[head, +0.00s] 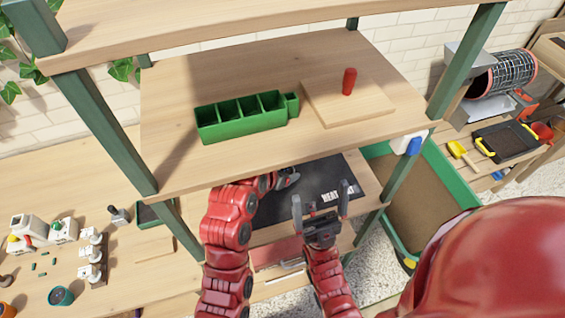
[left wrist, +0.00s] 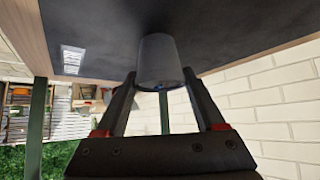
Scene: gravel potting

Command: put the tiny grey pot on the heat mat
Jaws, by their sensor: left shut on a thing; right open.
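The heat mat (head: 318,174) is a dark sheet with white lettering on the lower shelf, partly hidden by the upper shelf board and my arms. It also shows as a dark surface in the left wrist view (left wrist: 235,35). My left gripper (head: 291,176) is over the mat, partly under the upper shelf's front edge. In the left wrist view, my left gripper (left wrist: 160,86) is shut on the tiny grey pot (left wrist: 158,58). The pot's far end is at or close to the mat; I cannot tell if they touch. My right gripper (head: 322,208) is open and empty in front of the mat.
The upper shelf (head: 190,85) overhangs the mat and carries a green divided planter (head: 240,128) and a wooden board with a red knob (head: 348,82). Green posts (head: 405,165) flank the shelf. A green-rimmed bin (head: 425,190) stands right.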

